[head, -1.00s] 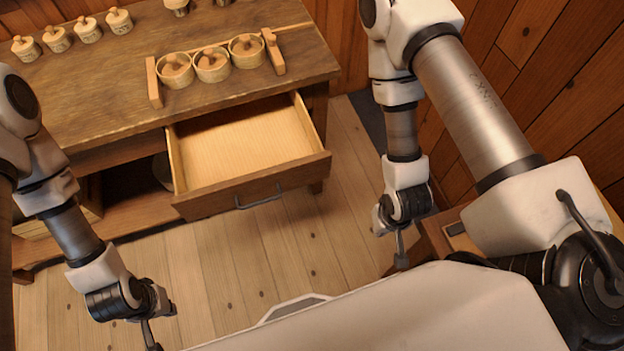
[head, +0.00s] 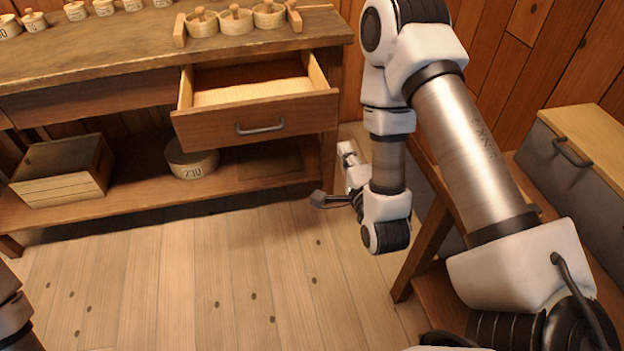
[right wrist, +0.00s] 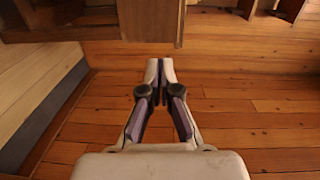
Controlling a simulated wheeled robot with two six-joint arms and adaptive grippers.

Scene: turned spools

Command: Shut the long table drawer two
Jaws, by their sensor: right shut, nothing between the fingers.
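The long table (head: 110,70) stands across the back in the head view. Its right-hand drawer (head: 285,118) is pulled out, with its pale, empty inside showing and a dark bar handle (head: 260,128) on the front. The drawer front to its left (head: 95,103) sits flush. My right gripper (head: 346,150) is right of and a little below the open drawer's front, apart from it. In the right wrist view its fingers (right wrist: 160,68) are together with nothing between them. A brown wooden panel hangs ahead at the top there, probably the drawer. My left gripper is out of view.
Lidded round boxes (head: 235,20) in a wooden rack and several small jars stand on the tabletop. The lower shelf holds a slatted crate (head: 62,172) and a round box (head: 192,160). A side bench with a grey drawer unit (head: 585,160) stands at right. The floor before the table is clear.

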